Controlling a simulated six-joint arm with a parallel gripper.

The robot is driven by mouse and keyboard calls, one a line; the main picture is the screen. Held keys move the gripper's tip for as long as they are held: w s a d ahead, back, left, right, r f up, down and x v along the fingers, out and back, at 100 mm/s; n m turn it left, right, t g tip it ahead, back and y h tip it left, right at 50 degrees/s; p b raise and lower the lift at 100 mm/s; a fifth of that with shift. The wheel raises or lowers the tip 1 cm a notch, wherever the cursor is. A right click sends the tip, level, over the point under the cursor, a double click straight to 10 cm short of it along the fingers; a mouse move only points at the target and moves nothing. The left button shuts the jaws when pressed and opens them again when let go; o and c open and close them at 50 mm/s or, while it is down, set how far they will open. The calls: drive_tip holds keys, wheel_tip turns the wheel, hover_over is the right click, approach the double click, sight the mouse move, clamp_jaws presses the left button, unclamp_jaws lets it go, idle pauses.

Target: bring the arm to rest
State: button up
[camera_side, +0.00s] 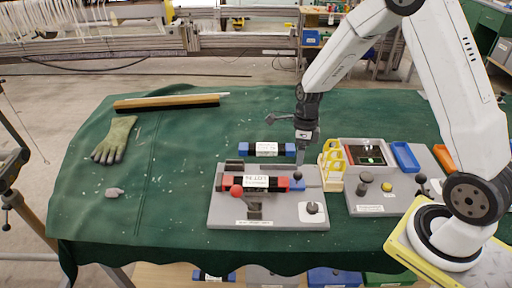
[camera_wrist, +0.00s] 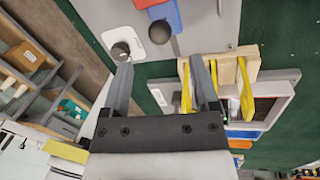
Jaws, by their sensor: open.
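My gripper (camera_wrist: 160,85) is open and empty in the wrist view, its two grey fingers spread apart. In the side view my gripper (camera_side: 301,164) points down over the right part of a grey fixture plate (camera_side: 285,218). Just below its fingers is a blue knob or block end (camera_side: 297,183); I cannot tell whether they touch. A red and black bar with a white label (camera_side: 256,183) lies across the fixture. In the wrist view a black round knob (camera_wrist: 121,51) on a white pad is near the left fingertip.
A wooden rack with yellow loops (camera_side: 333,165) stands close to the right of my gripper. Beyond it is a control box with a screen (camera_side: 369,152). A blue and black bar (camera_side: 266,149) lies behind the fixture. A brush (camera_side: 167,102) and glove (camera_side: 115,139) lie left on the green cloth.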

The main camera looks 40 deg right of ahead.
idle(0.4)
drive_tip(key=shift+s+a+r+n, duration=0.2)
drive_tip(key=shift+r+n, duration=0.1)
drive_tip(key=shift+n, duration=0.3)
drive_tip(key=shift+s+a+r+n, duration=0.15)
drive_tip(key=shift+r+n, duration=0.1)
drive_tip(key=shift+n, duration=0.35)
drive_tip(key=s+a+r+n+t+h, duration=0.1)
drive_tip(key=s+n, duration=0.4)
drive_tip(key=n, duration=0.8)
drive_tip(key=s+a+r+n+t, duration=0.2)
drive_tip(key=s+a+r+n, duration=0.2)
drive_tip(key=n, duration=0.9)
wheel_tip(320, 180, up, 2)
drive_tip(key=shift+s+a+r+n+t+h, duration=0.25)
drive_tip(key=shift+s+n+t+h, duration=0.15)
drive_tip(key=shift+s, duration=0.05)
drive_tip(key=shift+o, duration=0.5)
